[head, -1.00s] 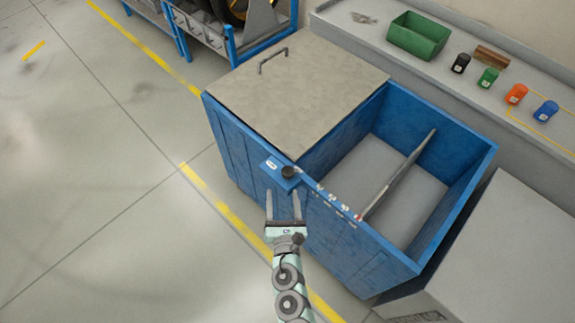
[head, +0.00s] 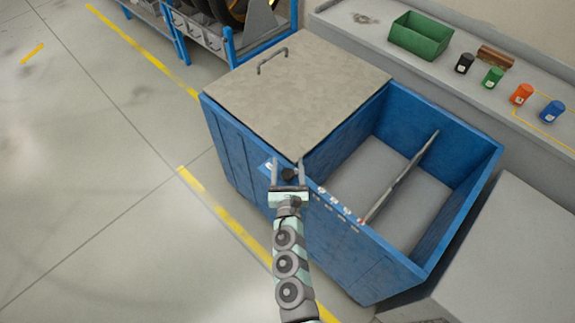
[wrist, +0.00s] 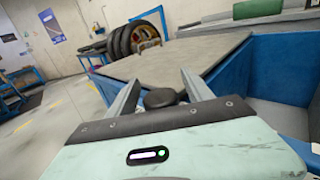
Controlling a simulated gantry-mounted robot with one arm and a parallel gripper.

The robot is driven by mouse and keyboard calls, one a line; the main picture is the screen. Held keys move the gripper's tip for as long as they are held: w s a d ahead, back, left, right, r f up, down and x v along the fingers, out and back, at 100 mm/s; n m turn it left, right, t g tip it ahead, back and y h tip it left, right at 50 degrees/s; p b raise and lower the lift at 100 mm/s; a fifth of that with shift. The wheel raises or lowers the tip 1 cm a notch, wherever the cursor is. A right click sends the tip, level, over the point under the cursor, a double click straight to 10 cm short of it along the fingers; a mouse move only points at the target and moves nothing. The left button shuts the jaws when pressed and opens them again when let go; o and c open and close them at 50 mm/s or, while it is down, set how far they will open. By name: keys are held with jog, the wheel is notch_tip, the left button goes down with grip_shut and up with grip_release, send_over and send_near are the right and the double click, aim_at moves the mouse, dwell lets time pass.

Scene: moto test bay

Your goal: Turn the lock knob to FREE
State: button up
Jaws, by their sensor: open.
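The lock knob (head: 289,173) is a dark round knob on the front edge of the blue cabinet (head: 350,255), by the corner of its grey lid (head: 300,80). My gripper (head: 287,167) is open, with its two fingers on either side of the knob in the head view. In the wrist view the knob (wrist: 161,98) also sits between the open fingers (wrist: 160,90). I cannot tell whether the fingers touch it. The label by the knob is mostly hidden by my gripper, and the knob's setting cannot be read.
An open compartment with a divider (head: 400,178) lies right of the lid. Small markers (head: 335,205) line the front rim. A bench behind holds a green bin (head: 419,35) and several small coloured containers (head: 521,94). The floor at left is clear.

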jog(key=shift+w, duration=0.25)
jog(key=shift+c, duration=0.2)
grip_shut()
dwell(0.4)
